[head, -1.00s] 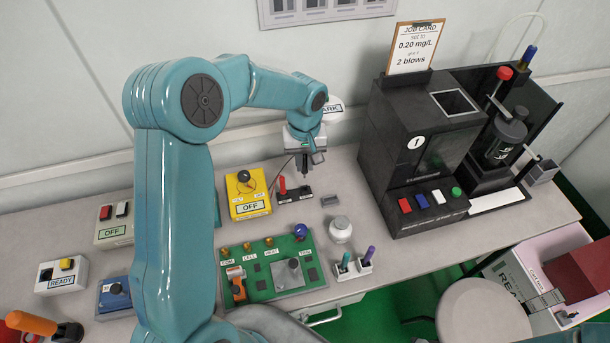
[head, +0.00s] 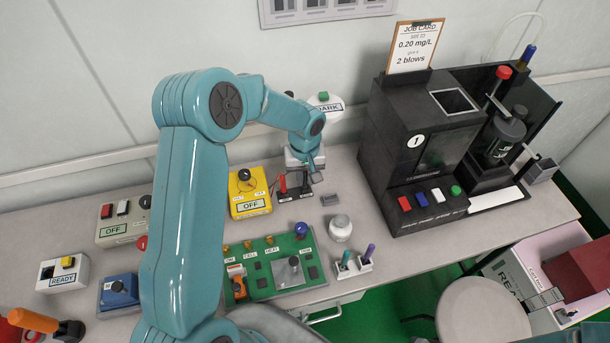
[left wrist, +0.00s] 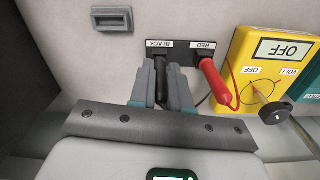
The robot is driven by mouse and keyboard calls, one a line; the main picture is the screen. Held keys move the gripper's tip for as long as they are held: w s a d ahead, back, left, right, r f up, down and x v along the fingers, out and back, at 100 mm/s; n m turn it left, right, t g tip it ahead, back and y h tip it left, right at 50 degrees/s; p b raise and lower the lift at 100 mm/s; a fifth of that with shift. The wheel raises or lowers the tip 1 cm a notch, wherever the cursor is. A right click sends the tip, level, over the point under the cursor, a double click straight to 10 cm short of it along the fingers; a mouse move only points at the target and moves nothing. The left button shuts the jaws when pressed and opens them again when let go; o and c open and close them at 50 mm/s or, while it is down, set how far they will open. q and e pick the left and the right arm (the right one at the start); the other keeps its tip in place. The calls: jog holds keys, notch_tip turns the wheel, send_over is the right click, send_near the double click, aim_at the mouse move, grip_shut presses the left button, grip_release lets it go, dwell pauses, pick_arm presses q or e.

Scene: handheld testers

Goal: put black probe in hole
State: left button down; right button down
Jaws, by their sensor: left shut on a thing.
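My left gripper (head: 313,174) points down over the right side of the dark probe holder (head: 296,194). In the left wrist view, its two grey fingers (left wrist: 161,92) are shut on the black probe (left wrist: 161,77). The probe's far end meets the holder (left wrist: 183,54) at the spot labelled BLACK. I cannot tell how deep it sits, as the hole is hidden by the probe and fingers. The red probe (left wrist: 215,82) stands in the holder beside it, at the RED label; it also shows in the head view (head: 283,184). My right gripper is not seen.
A yellow tester (head: 249,191) marked OFF stands left of the holder, with a thin cable. A small grey piece (head: 330,200) lies to the right. A green circuit board (head: 262,282) is in front. A big black machine (head: 415,150) stands at the right.

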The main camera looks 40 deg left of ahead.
pick_arm(q)
jog(key=c, duration=1.1)
grip_release()
jog(key=shift+w, duration=0.1)
jog(key=shift+r+p, duration=0.15)
jog(key=shift+p, duration=0.15)
jog(key=shift+r, duration=0.3)
notch_tip(320, 180, up, 11)
jog(key=shift+r, duration=0.25)
